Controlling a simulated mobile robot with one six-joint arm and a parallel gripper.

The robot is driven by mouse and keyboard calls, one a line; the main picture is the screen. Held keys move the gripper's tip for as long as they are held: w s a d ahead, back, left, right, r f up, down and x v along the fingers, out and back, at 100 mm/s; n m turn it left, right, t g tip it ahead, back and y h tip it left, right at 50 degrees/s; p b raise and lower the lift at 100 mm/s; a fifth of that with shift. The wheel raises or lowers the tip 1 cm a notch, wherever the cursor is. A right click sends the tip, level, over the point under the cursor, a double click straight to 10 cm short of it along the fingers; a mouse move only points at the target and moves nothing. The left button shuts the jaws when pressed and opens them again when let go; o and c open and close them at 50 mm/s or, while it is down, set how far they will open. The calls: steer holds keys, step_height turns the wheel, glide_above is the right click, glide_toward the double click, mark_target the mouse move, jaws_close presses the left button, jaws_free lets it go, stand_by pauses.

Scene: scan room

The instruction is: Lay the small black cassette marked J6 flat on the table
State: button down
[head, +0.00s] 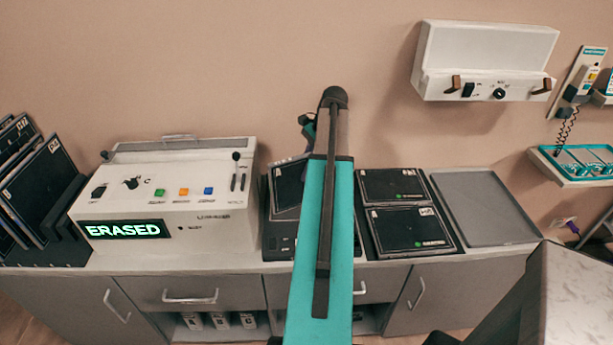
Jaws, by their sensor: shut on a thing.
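My gripper (308,130) shows only in part at the left of my teal arm, above the counter. It is shut on a black cassette (288,186), which hangs tilted below it over a dark tray (279,245). The arm hides the cassette's right side and the fingertips, and I cannot read a J6 mark on it. Two other black cassettes lie flat to the right of the arm, one at the back (391,186) and one in front (410,231). The front one has a small white label too small to read.
A white console (180,190) reading ERASED stands left of the tray. Black plates (45,185) stand in a rack at far left. An empty grey tray (484,208) lies at right. A white wall unit (485,60) hangs above. A pale surface (585,295) juts in at lower right.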

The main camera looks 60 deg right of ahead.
stand_by(0.3)
steer(key=shift+f+p, duration=0.6)
steer(key=shift+f, duration=1.15)
steer(key=shift+f, duration=0.1)
steer(key=c, duration=1.8)
jaws_free()
steer(key=shift+b+v, duration=1.25)
steer(key=shift+v, duration=4.85)
steer(key=shift+o, duration=0.6)
steer(key=shift+a, duration=0.15)
